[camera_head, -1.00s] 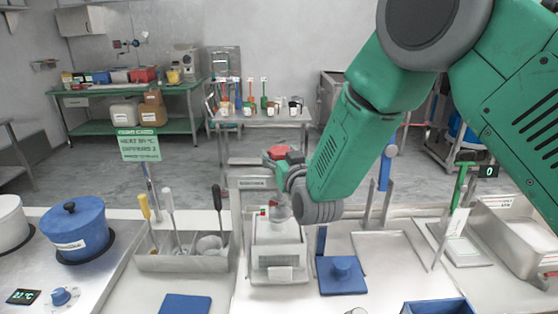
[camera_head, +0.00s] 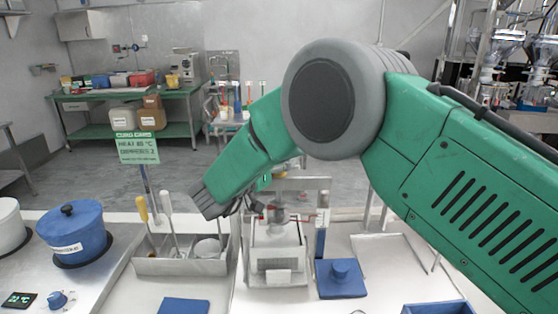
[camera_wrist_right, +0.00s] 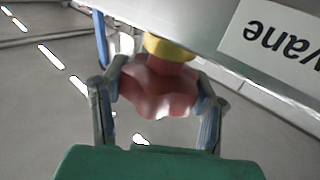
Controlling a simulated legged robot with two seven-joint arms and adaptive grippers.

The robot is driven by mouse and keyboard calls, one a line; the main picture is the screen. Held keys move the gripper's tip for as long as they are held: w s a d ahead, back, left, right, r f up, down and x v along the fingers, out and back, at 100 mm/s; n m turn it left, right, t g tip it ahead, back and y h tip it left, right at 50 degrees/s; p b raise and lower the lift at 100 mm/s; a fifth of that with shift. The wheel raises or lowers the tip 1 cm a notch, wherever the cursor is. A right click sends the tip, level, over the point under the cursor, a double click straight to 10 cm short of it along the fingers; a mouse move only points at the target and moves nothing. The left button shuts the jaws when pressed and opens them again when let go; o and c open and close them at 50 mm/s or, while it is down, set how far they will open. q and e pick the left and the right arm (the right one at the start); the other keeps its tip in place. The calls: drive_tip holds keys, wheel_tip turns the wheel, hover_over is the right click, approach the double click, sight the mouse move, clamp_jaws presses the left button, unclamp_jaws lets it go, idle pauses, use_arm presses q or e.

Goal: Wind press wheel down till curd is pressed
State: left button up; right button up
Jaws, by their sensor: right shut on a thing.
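The red lobed press wheel (camera_wrist_right: 158,92) sits under a yellow collar (camera_wrist_right: 171,46) in the right wrist view. My right gripper (camera_wrist_right: 157,80) is shut on it, with one finger on each side. In the head view my right arm crosses in front of the press and hides the wheel. The press box (camera_head: 277,252), pale and square, stands on the bench below. A curd inside it cannot be made out. My left gripper is not in view.
A metal holder (camera_head: 185,266) with tools stands left of the press. A blue lidded pot (camera_head: 78,238) is further left. A blue block with a knob (camera_head: 342,283) sits close on the right. A blue mat (camera_head: 185,304) lies in front.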

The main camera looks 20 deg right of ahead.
drive_tip(key=m+g+h+b, duration=0.1)
drive_tip(key=m+g+h, duration=0.1)
drive_tip(key=g, duration=0.1)
drive_tip(key=shift+a+f+b, duration=0.1)
drive_tip(key=shift+f+b, duration=0.05)
drive_tip(key=shift+b, duration=0.15)
drive_tip(key=shift+m+g+h+b, duration=0.3)
drive_tip(key=shift+m+g+b, duration=0.5)
drive_tip(key=shift+g, duration=0.2)
drive_tip(key=g+b, duration=0.1)
drive_tip(key=m+g+b, duration=0.1)
drive_tip(key=b, duration=0.1)
drive_tip(key=shift+w+r+m+h, duration=0.1)
drive_tip(key=shift+r+m+h, duration=0.15)
drive_tip(key=shift+m+h, duration=0.05)
drive_tip(key=shift+g+b, duration=0.3)
drive_tip(key=shift+b, duration=0.25)
drive_tip(key=shift+r+m, duration=0.15)
drive_tip(key=shift+m, duration=0.15)
drive_tip(key=shift+g, duration=0.3)
